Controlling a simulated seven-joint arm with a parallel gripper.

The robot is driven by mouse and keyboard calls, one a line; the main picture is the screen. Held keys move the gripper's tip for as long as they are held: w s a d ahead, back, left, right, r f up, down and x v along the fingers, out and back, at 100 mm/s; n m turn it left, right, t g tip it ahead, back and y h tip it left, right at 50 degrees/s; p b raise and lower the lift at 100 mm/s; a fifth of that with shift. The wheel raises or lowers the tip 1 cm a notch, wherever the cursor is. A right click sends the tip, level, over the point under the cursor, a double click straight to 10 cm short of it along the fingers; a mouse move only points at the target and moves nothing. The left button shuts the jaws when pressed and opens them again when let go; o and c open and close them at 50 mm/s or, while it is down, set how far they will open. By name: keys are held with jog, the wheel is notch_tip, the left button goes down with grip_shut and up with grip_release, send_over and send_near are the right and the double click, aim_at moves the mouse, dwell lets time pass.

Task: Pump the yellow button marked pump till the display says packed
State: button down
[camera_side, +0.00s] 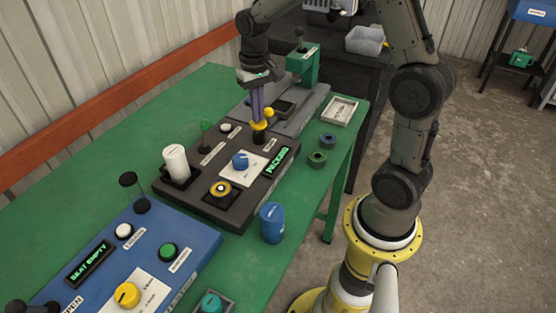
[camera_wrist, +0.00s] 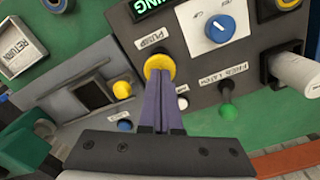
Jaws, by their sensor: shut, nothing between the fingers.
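The yellow pump button (camera_wrist: 158,68) sits on the dark panel (camera_side: 222,205), beside a label reading PUMP (camera_wrist: 151,39) in the wrist view. My gripper (camera_side: 258,118) is shut and empty, with its purple fingers pointing down. Its tips (camera_wrist: 160,76) are at the yellow button and cover part of it; I cannot tell for sure whether they press it. The green-lit display (camera_side: 277,161) begins with PACK in the side view, its ending too small to be sure of. The display is cut off in the wrist view (camera_wrist: 152,5), where the visible letters end in ING.
The panel also carries a blue knob (camera_side: 240,160), a yellow-ringed button (camera_side: 221,188), a white cylinder (camera_side: 176,162) and a green lever (camera_side: 206,126). A blue panel (camera_side: 190,240) stands in front.

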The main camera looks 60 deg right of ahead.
jog(key=shift+f, duration=0.9)
jog(key=shift+r, duration=3.85)
jog(key=s+a+r+n+t, duration=0.2)
jog(key=s+a+r+t, duration=0.2)
jog(key=s+a+r, duration=0.45)
jog(key=s+a+f+n+t, duration=0.1)
jog(key=s+f+n, duration=0.3)
jog(key=s, duration=0.7)
jog(key=shift+s+a+f+t, duration=0.15)
jog(key=shift+s+f+t, duration=0.15)
